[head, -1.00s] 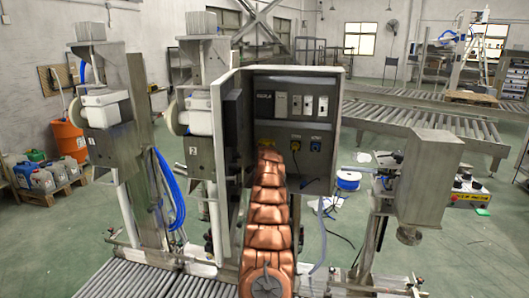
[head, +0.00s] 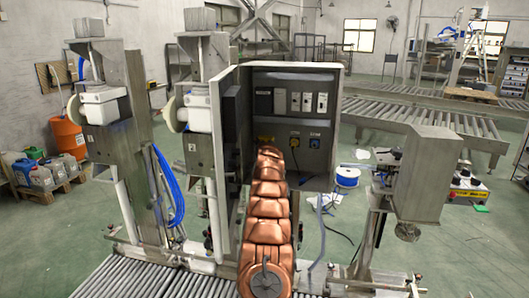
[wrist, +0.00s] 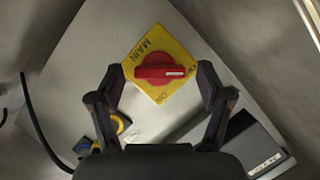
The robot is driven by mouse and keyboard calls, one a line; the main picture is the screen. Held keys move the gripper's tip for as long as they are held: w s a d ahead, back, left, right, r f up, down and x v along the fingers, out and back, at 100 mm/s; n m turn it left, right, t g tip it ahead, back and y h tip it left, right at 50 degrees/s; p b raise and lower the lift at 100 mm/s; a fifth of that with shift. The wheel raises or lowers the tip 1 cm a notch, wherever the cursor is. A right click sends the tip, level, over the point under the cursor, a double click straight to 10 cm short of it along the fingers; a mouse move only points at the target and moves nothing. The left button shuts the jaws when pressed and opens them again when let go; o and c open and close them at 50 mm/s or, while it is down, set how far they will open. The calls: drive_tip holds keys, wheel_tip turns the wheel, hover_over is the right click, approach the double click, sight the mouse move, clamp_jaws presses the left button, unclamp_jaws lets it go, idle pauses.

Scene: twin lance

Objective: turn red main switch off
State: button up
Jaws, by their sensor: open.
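The red main switch knob (wrist: 158,72) sits on a yellow square plate (wrist: 146,48) lettered MAIN. The knob's long handle lies roughly crosswise between my fingers in the wrist view, with a pale mark on its right end. My gripper (wrist: 160,73) is open, with one fingertip on each side of the knob. I cannot tell whether either finger touches it. In the head view my copper-coloured arm reaches into the open grey cabinet (head: 337,110) and hides the gripper and the knob.
A dark box (wrist: 252,148) is at lower right. The cabinet door (head: 224,140) stands open left of my arm. A grey box on a stand (head: 428,170) is at right.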

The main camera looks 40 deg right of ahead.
drive_tip(key=v, duration=1.1)
drive_tip(key=shift+a, duration=0.25)
idle(1.3)
